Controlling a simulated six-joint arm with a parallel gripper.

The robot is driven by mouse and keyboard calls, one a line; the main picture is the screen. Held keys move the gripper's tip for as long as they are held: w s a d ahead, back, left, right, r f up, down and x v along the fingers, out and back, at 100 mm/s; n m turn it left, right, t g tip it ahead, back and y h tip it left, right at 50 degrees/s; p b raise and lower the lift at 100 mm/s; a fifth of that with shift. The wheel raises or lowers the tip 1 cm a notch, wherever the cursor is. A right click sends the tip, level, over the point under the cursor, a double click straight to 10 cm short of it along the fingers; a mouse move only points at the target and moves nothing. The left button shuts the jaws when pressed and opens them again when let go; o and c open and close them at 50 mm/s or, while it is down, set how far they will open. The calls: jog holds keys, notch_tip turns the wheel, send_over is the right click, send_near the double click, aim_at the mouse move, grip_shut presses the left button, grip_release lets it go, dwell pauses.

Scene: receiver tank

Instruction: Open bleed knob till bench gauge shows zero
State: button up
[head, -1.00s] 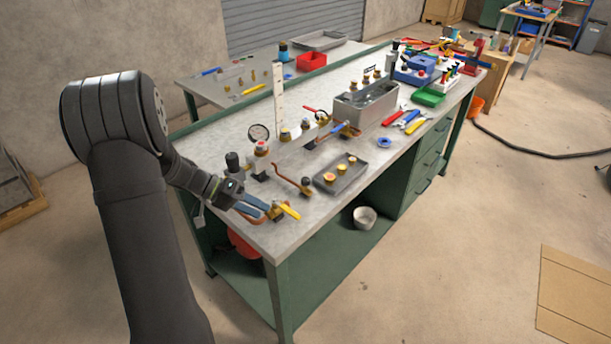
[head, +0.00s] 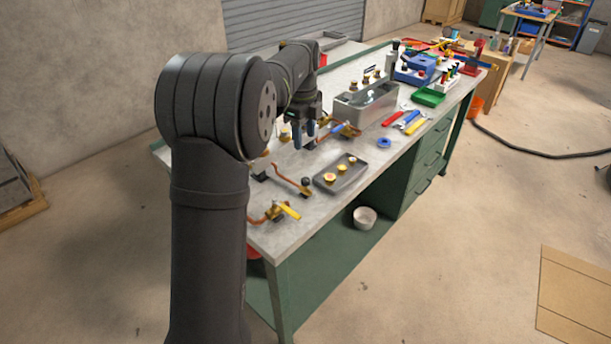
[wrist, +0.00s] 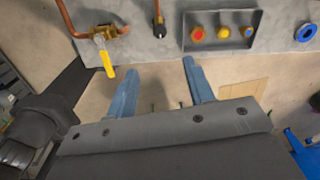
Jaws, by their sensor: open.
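My gripper (head: 303,132) is open and empty above the middle of the bench in the head view; its two blue fingers also show apart in the wrist view (wrist: 160,85). A small black knob-like end (head: 306,182) sits on a copper pipe near the bench's front edge; it shows in the wrist view (wrist: 159,30) beyond the fingers. I cannot tell whether it is the bleed knob. A brass valve with a yellow lever (head: 289,211) stands at the near corner, also in the wrist view (wrist: 106,60). The bench gauge is hidden behind my arm.
A grey tray (head: 327,186) with brass fittings lies to the right of the copper pipe. A blue ring (head: 384,143), several hand tools and a grey metal bin (head: 350,116) are farther along the bench (head: 300,237). A white bucket (head: 364,217) is on the lower shelf.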

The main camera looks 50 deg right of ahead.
aim_at(306, 179)
jog(key=f, duration=1.5)
jog(key=shift+w+d, duration=0.1)
jog(key=shift+d, duration=0.2)
jog(key=c, duration=1)
jog(key=shift+n, duration=0.4)
